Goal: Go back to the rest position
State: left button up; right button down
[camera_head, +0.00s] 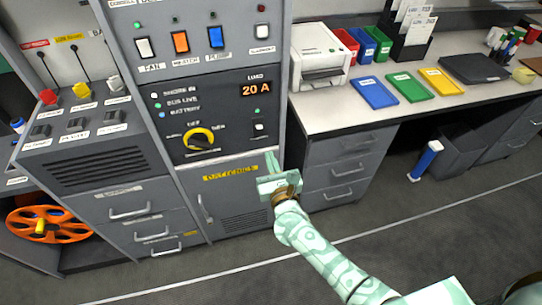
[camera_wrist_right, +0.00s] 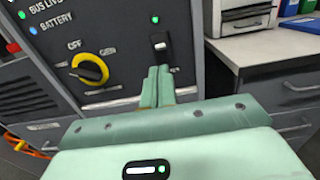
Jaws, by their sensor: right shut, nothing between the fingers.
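My right gripper (camera_head: 273,163) is pale green and shut, with nothing in its fingers. In the head view its arm comes in from the lower right, and the gripper appears in front of the right edge of the grey control panel (camera_head: 222,140). In the right wrist view the two fingers (camera_wrist_right: 157,84) lie side by side, pointing at the panel below a small switch (camera_wrist_right: 160,44). I cannot tell whether the fingertips touch the panel. My left gripper is not in view.
The yellow rotary knob (camera_head: 199,140) sits on the panel, left of the gripper. A desk with drawers (camera_head: 335,170) stands to the right, bearing a printer (camera_head: 320,60) and coloured trays (camera_head: 408,86). An orange reel (camera_head: 45,225) is at lower left. Open floor lies in front.

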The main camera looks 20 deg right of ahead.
jog(key=s+d+f+n+g+y, duration=0.1)
jog(key=s+f+n+g, duration=0.2)
jog(key=s+f+n, duration=0.5)
jog(key=s+f+n+g+y, duration=0.1)
jog(key=s+f+n+g, duration=0.25)
jog(key=f+n, duration=0.8)
jog(key=s+d+f+n+g+y, duration=0.1)
jog(key=s+f+n+g, duration=0.2)
jog(key=s+f+n, duration=0.65)
jog(key=s+d+f+n+g+h, duration=0.1)
jog(key=s+d+f+n+g, duration=0.2)
jog(key=s, duration=0.8)
jog(key=s+d+f+n+g+h, duration=0.1)
jog(key=s+d+f+n+g, duration=0.1)
jog(key=s, duration=0.9)
jog(key=s+d+f+n+g+h, duration=0.1)
jog(key=s+d+f+n+g, duration=0.2)
jog(key=s, duration=0.9)
jog(key=d+n, duration=0.2)
jog(key=shift+f+n+g, duration=0.3)
jog(key=shift+n+g, duration=0.05)
jog(key=shift+n, duration=0.05)
